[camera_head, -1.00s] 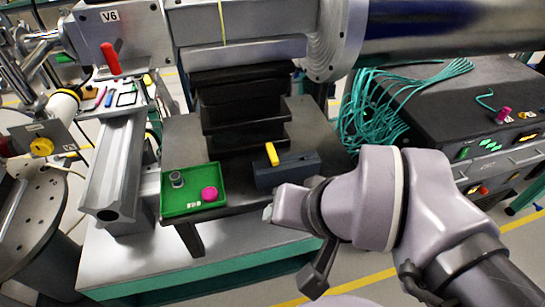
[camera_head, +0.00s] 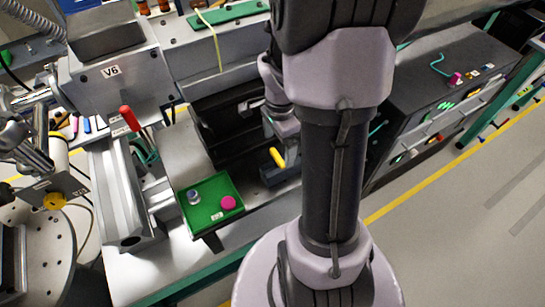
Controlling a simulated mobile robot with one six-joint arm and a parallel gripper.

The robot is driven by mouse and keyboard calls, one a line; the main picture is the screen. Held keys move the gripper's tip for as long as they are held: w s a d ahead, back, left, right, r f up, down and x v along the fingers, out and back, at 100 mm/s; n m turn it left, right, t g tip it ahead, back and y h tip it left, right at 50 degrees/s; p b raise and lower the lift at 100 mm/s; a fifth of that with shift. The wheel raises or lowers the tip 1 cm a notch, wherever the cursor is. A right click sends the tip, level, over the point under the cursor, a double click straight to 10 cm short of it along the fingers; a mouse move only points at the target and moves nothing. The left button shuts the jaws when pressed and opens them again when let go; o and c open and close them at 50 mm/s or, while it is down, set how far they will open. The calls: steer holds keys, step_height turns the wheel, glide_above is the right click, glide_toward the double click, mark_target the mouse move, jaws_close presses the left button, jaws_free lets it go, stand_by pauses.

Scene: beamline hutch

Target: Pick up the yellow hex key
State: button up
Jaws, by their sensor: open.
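The yellow hex key (camera_head: 277,157) shows as a short yellow bar, tilted, at a dark grey block (camera_head: 272,178) on the bench. Whether it stands in the block or rests against it is too small to tell. My gripper (camera_head: 268,120) is small in the picture, above and slightly beyond the yellow bar, and appears apart from it. It is open, with nothing seen between its jaws. My forearm and upper arm hide part of the wrist and the area right of the block.
A green tray (camera_head: 217,186) with a grey cylinder (camera_head: 193,197) and a magenta knob (camera_head: 228,203) lies left of the block. A red handle (camera_head: 130,118) rises at the left near the V6 box (camera_head: 108,90). A dark cabinet (camera_head: 440,85) stands right.

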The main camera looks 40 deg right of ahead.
mark_target(277, 166)
step_height(277, 166, down, 10)
steer(key=b, duration=0.3)
steer(key=shift+w+r, duration=0.1)
steer(key=shift+r, duration=0.3)
steer(key=shift+c, duration=0.2)
jaws_close()
step_height(277, 166, up, 10)
steer(key=p, duration=0.3)
steer(key=shift+p, duration=0.35)
